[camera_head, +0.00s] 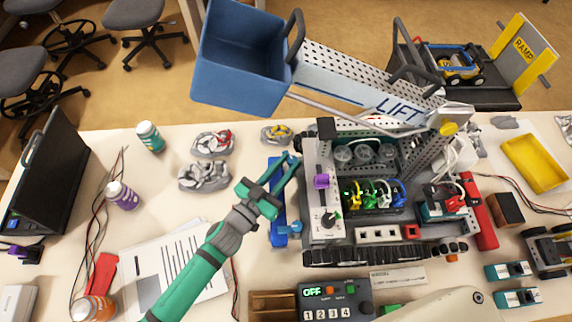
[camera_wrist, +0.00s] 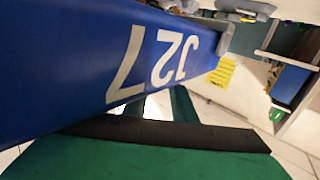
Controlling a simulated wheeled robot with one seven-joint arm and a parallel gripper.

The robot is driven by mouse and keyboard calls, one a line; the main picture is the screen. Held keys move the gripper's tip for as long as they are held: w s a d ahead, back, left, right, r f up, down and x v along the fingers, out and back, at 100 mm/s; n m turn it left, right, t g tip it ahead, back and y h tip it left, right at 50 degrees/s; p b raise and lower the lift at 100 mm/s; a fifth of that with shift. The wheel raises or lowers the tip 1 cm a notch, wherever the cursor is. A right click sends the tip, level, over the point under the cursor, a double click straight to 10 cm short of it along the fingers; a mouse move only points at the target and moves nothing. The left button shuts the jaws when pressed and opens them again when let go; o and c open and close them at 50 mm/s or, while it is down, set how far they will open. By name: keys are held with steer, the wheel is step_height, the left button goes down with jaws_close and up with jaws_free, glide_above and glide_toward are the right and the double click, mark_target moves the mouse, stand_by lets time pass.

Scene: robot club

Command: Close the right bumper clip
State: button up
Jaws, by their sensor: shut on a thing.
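The blue bumper (camera_head: 277,222) lies upright in the picture along the left side of the tracked robot (camera_head: 318,235). What lies between the fingertips is not clearly visible.
The robot carries a LIFT arm (camera_head: 400,105) with a blue bin (camera_head: 240,60) above the bumper's upper end. A control box (camera_head: 337,302) reading OFF stands in front.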

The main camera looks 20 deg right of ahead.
steer(key=o, duration=1.1)
steer(key=v, duration=1)
steer(key=shift+s+a, duration=0.25)
steer(key=shift+a, duration=0.1)
steer(key=shift+w, duration=0.1)
steer(key=shift+c, duration=0.2)
